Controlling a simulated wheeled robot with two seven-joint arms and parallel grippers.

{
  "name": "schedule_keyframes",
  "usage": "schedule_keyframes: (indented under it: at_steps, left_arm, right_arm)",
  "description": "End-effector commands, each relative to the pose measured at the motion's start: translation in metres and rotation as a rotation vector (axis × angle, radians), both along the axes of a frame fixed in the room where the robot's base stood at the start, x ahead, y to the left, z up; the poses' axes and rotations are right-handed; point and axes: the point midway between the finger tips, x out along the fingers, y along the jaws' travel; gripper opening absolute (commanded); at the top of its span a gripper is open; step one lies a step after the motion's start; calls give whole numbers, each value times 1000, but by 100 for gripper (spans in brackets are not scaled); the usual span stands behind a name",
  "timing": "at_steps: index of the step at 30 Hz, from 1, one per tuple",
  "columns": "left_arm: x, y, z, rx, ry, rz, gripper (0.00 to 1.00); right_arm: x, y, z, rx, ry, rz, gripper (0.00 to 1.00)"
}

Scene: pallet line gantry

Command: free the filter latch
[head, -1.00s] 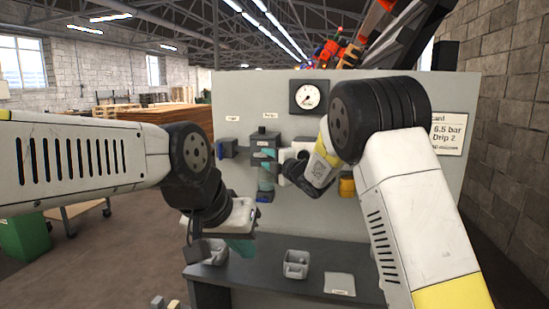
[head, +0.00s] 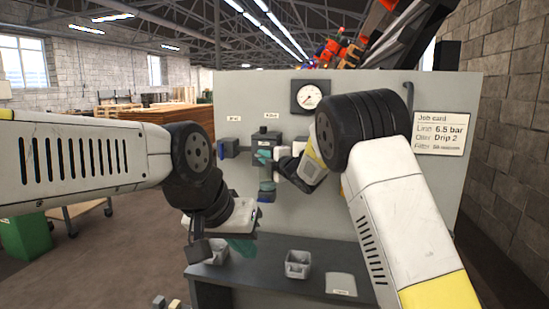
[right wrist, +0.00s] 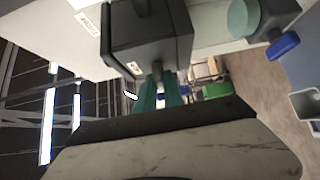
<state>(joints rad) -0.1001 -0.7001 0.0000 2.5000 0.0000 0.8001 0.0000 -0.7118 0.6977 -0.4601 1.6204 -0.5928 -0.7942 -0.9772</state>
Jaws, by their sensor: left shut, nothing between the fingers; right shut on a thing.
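The filter unit (head: 265,139) is a dark block on the grey panel, with a bowl (head: 266,174) and a blue piece (head: 266,197) below it. My right gripper (head: 262,157) is at its front, teal fingers just under the dark block. In the right wrist view the fingers (right wrist: 167,92) are shut on a small grey piece under the dark block (right wrist: 150,38), apparently the filter latch (right wrist: 157,72). The fingers hide much of it. My left gripper (head: 241,248) is shut and empty, low over the bench and apart from the panel.
A gauge (head: 310,95) and a job card (head: 441,134) are on the panel (head: 400,90). A blue-faced box (head: 233,147) sits left of the filter unit. Two grey bins (head: 298,263) (head: 216,251) and a pale plate (head: 341,284) are on the bench (head: 262,280).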

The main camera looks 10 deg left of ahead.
Motion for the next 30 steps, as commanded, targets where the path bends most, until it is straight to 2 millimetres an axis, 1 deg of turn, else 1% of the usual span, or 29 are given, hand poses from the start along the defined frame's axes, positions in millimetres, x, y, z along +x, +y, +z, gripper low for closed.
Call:
schedule_keyframes:
  at_steps: [5,11,17,30]
  left_arm:
    - [0,0,0,0,0,0,0]
    - [0,0,0,0,0,0,0]
    - [0,0,0,0,0,0,0]
    - [0,0,0,0,0,0,0]
  right_arm:
    - [0,0,-1,28,0,0,0]
    - [0,0,-3,125,-1,0,0]
    - [1,-1,-7,288,-6,-2,0]
    - [1,2,-11,706,-20,-2,0]
